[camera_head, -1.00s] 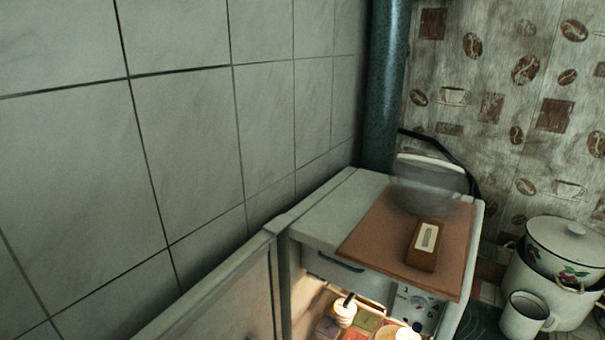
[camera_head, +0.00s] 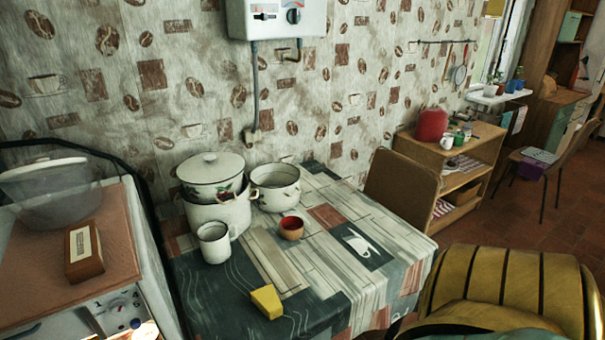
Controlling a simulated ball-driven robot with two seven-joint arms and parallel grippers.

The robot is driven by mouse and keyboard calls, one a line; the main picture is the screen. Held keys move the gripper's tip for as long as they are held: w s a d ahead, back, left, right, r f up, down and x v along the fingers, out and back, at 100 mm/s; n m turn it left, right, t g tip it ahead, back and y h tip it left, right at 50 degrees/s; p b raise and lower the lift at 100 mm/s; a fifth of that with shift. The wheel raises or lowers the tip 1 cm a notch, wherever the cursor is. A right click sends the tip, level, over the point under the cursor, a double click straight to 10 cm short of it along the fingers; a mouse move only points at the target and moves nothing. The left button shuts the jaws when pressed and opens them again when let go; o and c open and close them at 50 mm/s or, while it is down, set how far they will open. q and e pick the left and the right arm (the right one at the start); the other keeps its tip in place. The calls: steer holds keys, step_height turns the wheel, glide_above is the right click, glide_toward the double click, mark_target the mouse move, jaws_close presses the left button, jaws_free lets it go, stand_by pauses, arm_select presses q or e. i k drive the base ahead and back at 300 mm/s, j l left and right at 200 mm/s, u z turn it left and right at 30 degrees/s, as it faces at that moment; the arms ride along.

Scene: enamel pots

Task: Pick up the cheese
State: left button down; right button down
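A yellow wedge of cheese (camera_head: 267,301) lies on the patterned tablecloth of the table (camera_head: 330,296), near the table's front left part. Nothing touches it, and the cloth around it is bare. Neither of my grippers shows in the head view.
White enamel pots (camera_head: 210,178), a white mug (camera_head: 214,242) and a small red-brown cup (camera_head: 291,228) stand behind the cheese. A yellow striped chair (camera_head: 506,290) stands at right.

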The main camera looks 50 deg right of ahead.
mark_target(266, 297)
steer(key=z, duration=1.4)
